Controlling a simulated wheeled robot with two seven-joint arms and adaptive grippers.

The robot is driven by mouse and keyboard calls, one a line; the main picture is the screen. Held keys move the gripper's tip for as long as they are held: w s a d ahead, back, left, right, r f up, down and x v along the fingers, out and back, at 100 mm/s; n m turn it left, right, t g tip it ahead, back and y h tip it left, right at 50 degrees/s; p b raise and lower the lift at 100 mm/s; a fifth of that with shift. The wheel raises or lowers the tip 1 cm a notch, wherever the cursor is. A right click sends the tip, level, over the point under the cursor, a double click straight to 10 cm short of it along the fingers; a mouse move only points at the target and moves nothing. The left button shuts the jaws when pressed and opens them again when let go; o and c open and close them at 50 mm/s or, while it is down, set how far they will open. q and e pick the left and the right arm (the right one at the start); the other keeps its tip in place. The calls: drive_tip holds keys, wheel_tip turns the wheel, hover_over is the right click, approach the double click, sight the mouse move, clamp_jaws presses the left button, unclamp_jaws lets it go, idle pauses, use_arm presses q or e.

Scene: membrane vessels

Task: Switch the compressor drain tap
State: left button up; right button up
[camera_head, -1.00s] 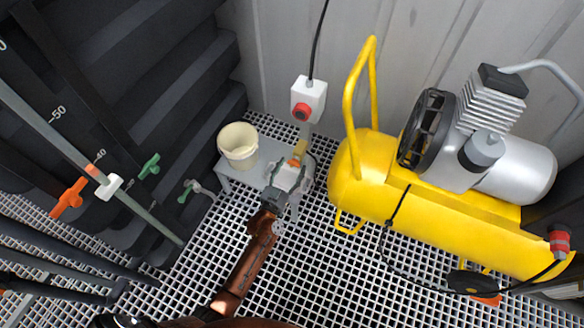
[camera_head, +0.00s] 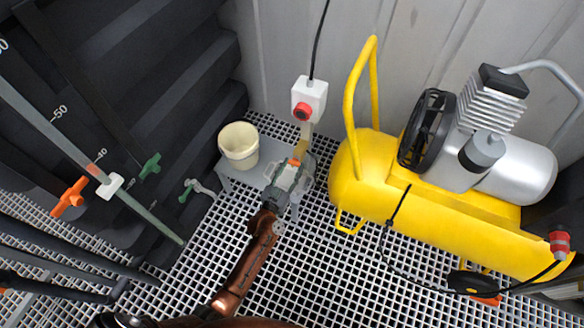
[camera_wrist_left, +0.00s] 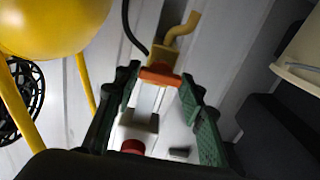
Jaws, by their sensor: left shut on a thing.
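The compressor drain tap has an orange handle (camera_head: 294,162) and a brass body (camera_head: 301,149), left of the yellow compressor (camera_head: 440,220). My left gripper (camera_head: 290,172) reaches it from below in the head view. In the left wrist view its green fingertips (camera_wrist_left: 160,82) sit on either side of the orange handle (camera_wrist_left: 160,76), shut on it. The brass body with its curved spout (camera_wrist_left: 180,42) shows just beyond the handle. The gripper partly hides the tap in the head view. My right gripper is not in view.
A white switch box with a red knob (camera_head: 302,111) is on a post just behind the tap. A cream bucket (camera_head: 239,146) stands on a low grey bench (camera_head: 262,174) to the left. Pipes with orange (camera_head: 70,198) and green (camera_head: 150,166) handles are further left.

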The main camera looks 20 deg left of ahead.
use_arm(q)
drive_tip(key=shift+n+p, duration=0.35)
drive_tip(key=shift+n, duration=1.65)
drive_tip(key=n+p, duration=0.1)
drive_tip(key=n, duration=0.2)
drive_tip(key=shift+n, duration=0.3)
drive_tip(key=shift+a+n, duration=0.1)
drive_tip(key=shift+n, duration=0.9)
drive_tip(key=n, duration=0.3)
drive_tip(key=shift+f+n, duration=0.1)
drive_tip(key=shift+n, duration=1.2)
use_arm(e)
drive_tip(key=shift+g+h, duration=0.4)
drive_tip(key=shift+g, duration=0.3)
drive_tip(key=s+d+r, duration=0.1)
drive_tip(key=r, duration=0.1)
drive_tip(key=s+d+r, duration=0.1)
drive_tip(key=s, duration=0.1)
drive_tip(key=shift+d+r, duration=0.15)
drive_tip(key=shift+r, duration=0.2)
use_arm(q)
drive_tip(key=shift+n, duration=0.4)
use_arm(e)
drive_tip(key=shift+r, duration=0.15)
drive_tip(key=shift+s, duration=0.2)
